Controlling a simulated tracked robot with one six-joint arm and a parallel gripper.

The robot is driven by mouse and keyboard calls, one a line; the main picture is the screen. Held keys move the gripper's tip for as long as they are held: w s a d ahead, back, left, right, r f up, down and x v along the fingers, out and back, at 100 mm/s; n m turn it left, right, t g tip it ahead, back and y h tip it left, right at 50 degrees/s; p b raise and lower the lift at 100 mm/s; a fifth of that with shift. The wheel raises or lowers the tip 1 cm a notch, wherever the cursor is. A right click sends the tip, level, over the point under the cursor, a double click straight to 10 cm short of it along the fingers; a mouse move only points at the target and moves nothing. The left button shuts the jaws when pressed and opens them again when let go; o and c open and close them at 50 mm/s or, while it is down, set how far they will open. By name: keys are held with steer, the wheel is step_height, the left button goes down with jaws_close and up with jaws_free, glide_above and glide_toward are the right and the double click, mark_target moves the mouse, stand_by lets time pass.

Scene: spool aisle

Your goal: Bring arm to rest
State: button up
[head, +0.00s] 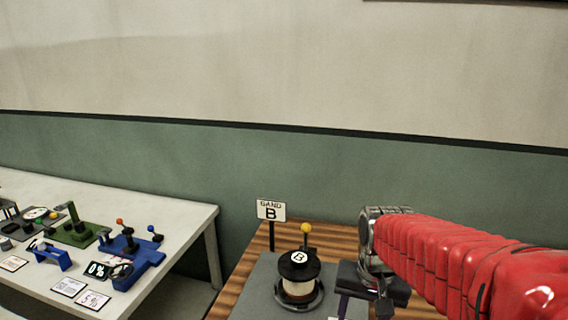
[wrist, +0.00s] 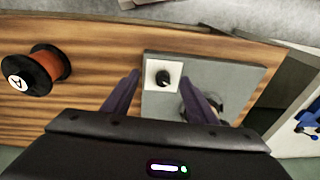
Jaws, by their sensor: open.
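My arm, in a red ribbed sleeve (head: 450,260), reaches in from the right in the head view. My gripper (head: 350,304) points down at its end, partly cut off by the lower edge. In the wrist view my gripper (wrist: 160,78) shows two purple fingers spread apart, with nothing held between them. The right finger partly hides a round thing on that plate.
A spool marked B (head: 298,277) stands left of my gripper, near a yellow ball (head: 306,228) and a BAND B sign (head: 271,210). A white table (head: 160,212) with several small devices stands left.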

steer(key=s+r+n+t, duration=0.3)
steer(key=s+r+t, duration=0.1)
steer(key=s, duration=0.8)
steer(key=shift+r, duration=0.4)
steer(key=shift+a, duration=0.1)
stand_by(0.6)
